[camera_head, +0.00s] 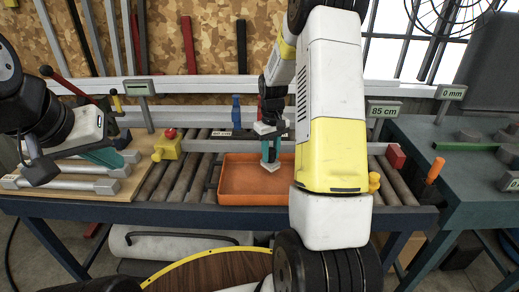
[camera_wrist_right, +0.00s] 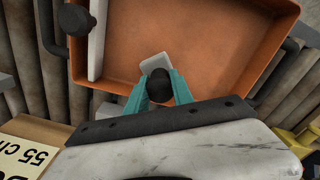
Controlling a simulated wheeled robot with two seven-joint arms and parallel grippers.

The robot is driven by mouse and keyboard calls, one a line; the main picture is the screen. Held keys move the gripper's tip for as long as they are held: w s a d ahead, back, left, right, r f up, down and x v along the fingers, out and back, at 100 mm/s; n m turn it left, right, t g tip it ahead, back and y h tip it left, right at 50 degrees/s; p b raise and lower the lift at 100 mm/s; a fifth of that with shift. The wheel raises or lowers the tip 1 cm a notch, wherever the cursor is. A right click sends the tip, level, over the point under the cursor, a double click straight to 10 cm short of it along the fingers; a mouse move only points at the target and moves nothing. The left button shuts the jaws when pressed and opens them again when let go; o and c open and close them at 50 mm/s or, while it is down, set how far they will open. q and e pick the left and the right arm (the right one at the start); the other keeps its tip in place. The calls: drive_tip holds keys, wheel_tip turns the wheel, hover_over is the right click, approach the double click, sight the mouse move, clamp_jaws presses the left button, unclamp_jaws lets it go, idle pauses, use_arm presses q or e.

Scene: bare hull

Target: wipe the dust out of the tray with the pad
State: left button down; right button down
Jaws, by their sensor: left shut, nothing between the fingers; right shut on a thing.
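The orange tray (camera_head: 232,180) sits on the roller conveyor, its right part hidden behind my right arm in the head view. The wrist view shows its orange-brown floor (camera_wrist_right: 205,45); I cannot make out dust on it. My right gripper (camera_head: 270,157) points down over the tray. Its teal fingers (camera_wrist_right: 158,88) are shut on the black knob of the pad (camera_wrist_right: 154,62), whose pale plate shows at the tray floor. I cannot tell whether the plate touches it. My left gripper (camera_head: 104,157) is shut and empty over the wooden board at the left.
In the right wrist view a white bar with a black knob (camera_wrist_right: 96,40) lies at the tray's left side. Metal bars (camera_head: 75,170) lie on the board. A yellow block with a red knob (camera_head: 167,147) stands left of the tray. A grey-green bench (camera_head: 455,165) stands right.

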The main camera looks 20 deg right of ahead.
sight(270, 150)
drive_tip(key=shift+a+r, duration=0.2)
drive_tip(key=shift+r, duration=2.5)
